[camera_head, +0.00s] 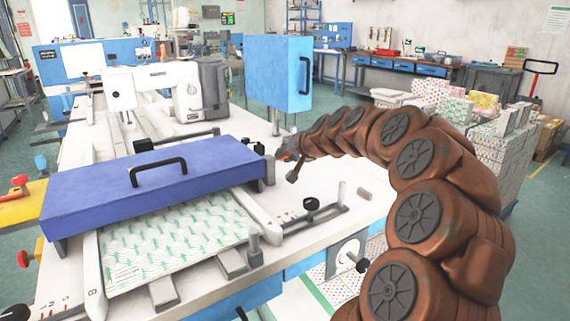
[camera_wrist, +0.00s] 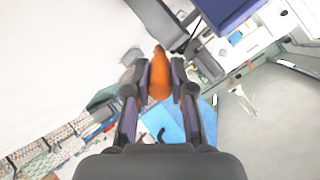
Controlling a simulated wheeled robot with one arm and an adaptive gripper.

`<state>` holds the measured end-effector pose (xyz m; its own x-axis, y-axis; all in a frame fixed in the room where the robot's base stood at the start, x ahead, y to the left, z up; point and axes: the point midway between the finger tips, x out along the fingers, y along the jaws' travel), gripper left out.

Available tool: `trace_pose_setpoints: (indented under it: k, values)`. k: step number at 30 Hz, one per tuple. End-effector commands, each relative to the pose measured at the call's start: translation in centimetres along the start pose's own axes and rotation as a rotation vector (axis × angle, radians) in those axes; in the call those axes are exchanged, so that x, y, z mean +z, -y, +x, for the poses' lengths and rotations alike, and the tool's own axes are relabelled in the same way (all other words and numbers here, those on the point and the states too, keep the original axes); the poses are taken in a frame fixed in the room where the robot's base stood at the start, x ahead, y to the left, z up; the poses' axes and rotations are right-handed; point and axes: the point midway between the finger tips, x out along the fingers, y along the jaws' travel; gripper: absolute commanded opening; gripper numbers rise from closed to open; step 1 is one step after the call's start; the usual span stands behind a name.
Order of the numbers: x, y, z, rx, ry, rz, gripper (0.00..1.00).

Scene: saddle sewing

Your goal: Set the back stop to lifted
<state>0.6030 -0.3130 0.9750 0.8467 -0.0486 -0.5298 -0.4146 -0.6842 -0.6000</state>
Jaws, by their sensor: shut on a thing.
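My gripper (camera_wrist: 160,88) is shut on an orange handle (camera_wrist: 159,72), which sits between its two dark fingers in the wrist view. In the head view my gripper (camera_head: 288,155) is at the end of my brown arm, just right of the blue-purple cover (camera_head: 100,191) and above the white table (camera_head: 345,191). A short dark rod with a knob (camera_head: 292,176) hangs just under the gripper. I cannot tell for sure which part is the back stop; the orange handle may belong to it. Its base is hidden.
The cover's black handle (camera_head: 158,172) stands up left of the gripper. A white sewing machine (camera_head: 155,88) and a blue box (camera_head: 277,72) stand behind. A black-knobbed bracket (camera_head: 312,205) is on the table in front. Patterned stacks (camera_head: 490,150) stand to the right, beyond my arm.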

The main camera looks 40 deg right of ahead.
Motion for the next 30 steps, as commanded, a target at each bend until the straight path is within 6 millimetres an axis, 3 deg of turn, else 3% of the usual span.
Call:
trace_pose_setpoints:
  k: [24,25,30]
  values:
    - [0.4,-0.49,0.01,-0.059,-0.06,-0.001,0.0]
    - [0.39,-0.49,0.01,-0.059,-0.06,-0.001,0.23]
    - [0.41,-0.46,0.02,-0.059,-0.06,-0.001,0.41]
